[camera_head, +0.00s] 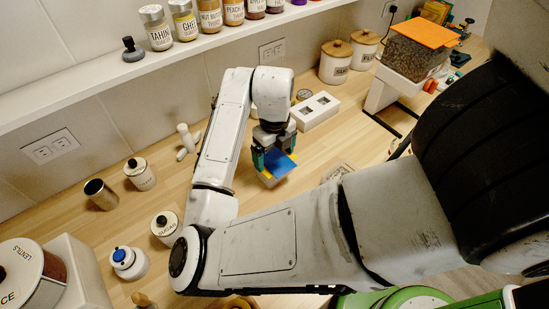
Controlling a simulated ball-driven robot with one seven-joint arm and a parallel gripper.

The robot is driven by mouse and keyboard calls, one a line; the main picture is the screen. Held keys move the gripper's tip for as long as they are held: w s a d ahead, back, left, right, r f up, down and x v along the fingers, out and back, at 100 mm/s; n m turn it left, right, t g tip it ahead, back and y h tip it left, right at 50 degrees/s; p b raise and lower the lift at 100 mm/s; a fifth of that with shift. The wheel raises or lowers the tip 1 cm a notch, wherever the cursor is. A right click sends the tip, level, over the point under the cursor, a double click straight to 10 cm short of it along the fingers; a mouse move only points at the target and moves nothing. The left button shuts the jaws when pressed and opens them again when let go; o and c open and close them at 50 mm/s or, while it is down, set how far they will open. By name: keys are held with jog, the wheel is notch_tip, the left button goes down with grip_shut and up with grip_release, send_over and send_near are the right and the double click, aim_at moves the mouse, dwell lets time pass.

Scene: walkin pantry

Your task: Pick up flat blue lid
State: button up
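A flat blue lid (279,162) shows at my gripper (272,158), over the wooden counter in the middle of the view. A pale edge or block shows just under the lid. My gripper points down, with a dark green finger at the left of the lid and another dark part at its upper right. The arm's wrist hides part of the fingers. I cannot tell whether the fingers are closed on the lid or only around it, or whether the lid is lifted.
A white block with two square openings (317,112) stands right of my gripper. White canisters (335,63) stand behind it. A clear container with an orange lid (415,50) is at upper right. Jars (140,174) and a brown cup (100,194) stand at left. A shelf of jars (185,20) runs above.

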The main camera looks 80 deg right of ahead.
jog(key=c, duration=0.9)
jog(key=shift+r, duration=0.1)
jog(key=shift+c, duration=0.2)
